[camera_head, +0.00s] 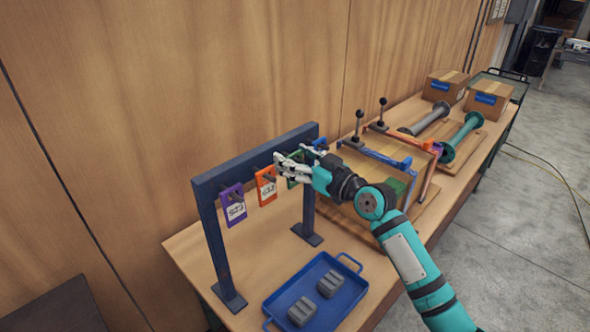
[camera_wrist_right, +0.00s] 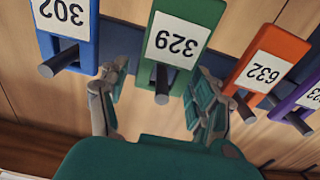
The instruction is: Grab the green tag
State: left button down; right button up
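The green tag (camera_wrist_right: 182,38), labelled 329, hangs on a dark peg in the middle of the right wrist view. In the head view only a small part of the green tag (camera_head: 293,184) shows; my right gripper hides the rest. My right gripper (camera_wrist_right: 160,100) is open, with one finger on each side of the green tag's peg end. I cannot tell whether the fingers touch the tag. In the head view the right gripper (camera_head: 285,168) is at the dark blue rack (camera_head: 215,238). My left gripper is not in view.
A blue tag (camera_wrist_right: 68,20) and an orange tag (camera_wrist_right: 268,62) hang close on either side, with a purple tag (camera_head: 232,204) beyond the orange one. A blue tray (camera_head: 318,296) with two grey blocks stands before the rack. Wooden fixtures with levers (camera_head: 358,125) are at the right.

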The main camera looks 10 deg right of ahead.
jog(key=c, duration=0.7)
